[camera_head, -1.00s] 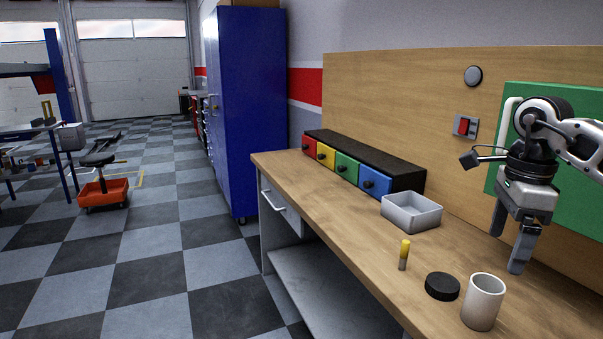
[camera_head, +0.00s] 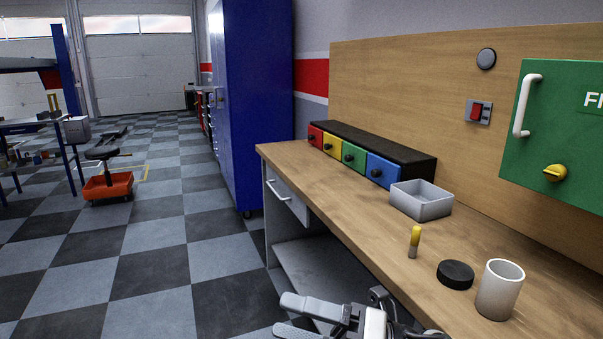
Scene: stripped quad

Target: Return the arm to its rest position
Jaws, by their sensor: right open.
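My right gripper (camera_head: 286,316) is at the bottom of the head view, in front of the workbench's near edge and lower than its top. Its two fingers point left and stand apart, with nothing between them. Part of my right arm behind it is cut off by the lower picture edge. My left gripper is not in view.
The wooden workbench (camera_head: 345,218) holds a yellow-topped small cylinder (camera_head: 415,241), a black disc (camera_head: 455,274), a white cup (camera_head: 499,290), a grey tray (camera_head: 421,204) and coloured drawers (camera_head: 354,157). A green cabinet (camera_head: 558,120) hangs behind. Checkered floor (camera_head: 150,250) is open at left.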

